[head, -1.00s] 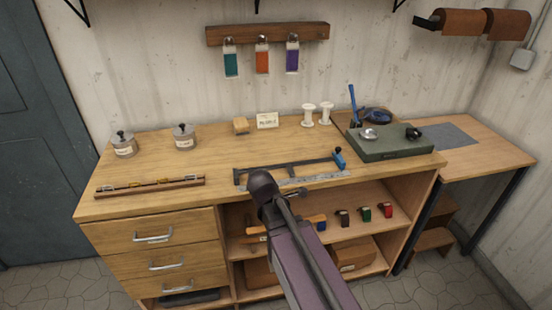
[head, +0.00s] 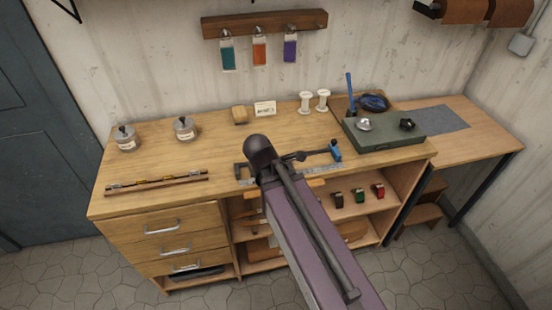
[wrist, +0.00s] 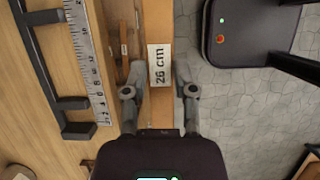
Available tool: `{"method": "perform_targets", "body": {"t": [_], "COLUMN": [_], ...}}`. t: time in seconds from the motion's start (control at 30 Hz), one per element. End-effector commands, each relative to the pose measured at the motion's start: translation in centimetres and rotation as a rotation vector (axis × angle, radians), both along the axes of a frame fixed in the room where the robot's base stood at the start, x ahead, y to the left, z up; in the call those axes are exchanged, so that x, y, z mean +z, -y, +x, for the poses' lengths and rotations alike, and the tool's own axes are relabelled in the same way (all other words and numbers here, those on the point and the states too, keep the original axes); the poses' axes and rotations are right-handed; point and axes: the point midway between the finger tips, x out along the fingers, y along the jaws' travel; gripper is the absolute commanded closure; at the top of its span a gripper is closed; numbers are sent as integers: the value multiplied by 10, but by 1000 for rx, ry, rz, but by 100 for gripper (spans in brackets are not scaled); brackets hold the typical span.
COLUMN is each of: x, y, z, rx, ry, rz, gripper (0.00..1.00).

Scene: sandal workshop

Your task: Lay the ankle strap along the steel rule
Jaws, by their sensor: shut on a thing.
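The ankle strap is a tan strip that shows in the wrist view (wrist: 158,22), with a white "26 cm" label on it. My gripper (wrist: 160,88) is shut on it. In the head view an end of the strap (head: 316,183) shows right of my arm, which hides the rest and the fingers. The steel rule (wrist: 92,62) lies on the bench, left of the strap and roughly parallel in the wrist view. It is partly hidden in the head view (head: 325,168). The strap is apart from the rule, around the bench's front edge.
A dark frame (wrist: 42,75) lies along the rule's far side, with a blue-handled part (head: 335,151) at its right end. A level-like wooden bar (head: 157,183) is at left. A green slab (head: 385,132) is at right.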

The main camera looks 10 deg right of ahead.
Motion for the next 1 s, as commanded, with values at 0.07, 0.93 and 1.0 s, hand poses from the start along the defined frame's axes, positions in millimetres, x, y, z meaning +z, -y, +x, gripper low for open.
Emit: {"method": "perform_targets", "body": {"t": [0.07,0.93,1.0], "x": [2,-5,-6], "y": [0,3,4], "z": [-1,62,75], "rx": [0,-2,-2], "ry": [0,1,1], "rz": [0,0,0], "gripper": [92,92,92]}}
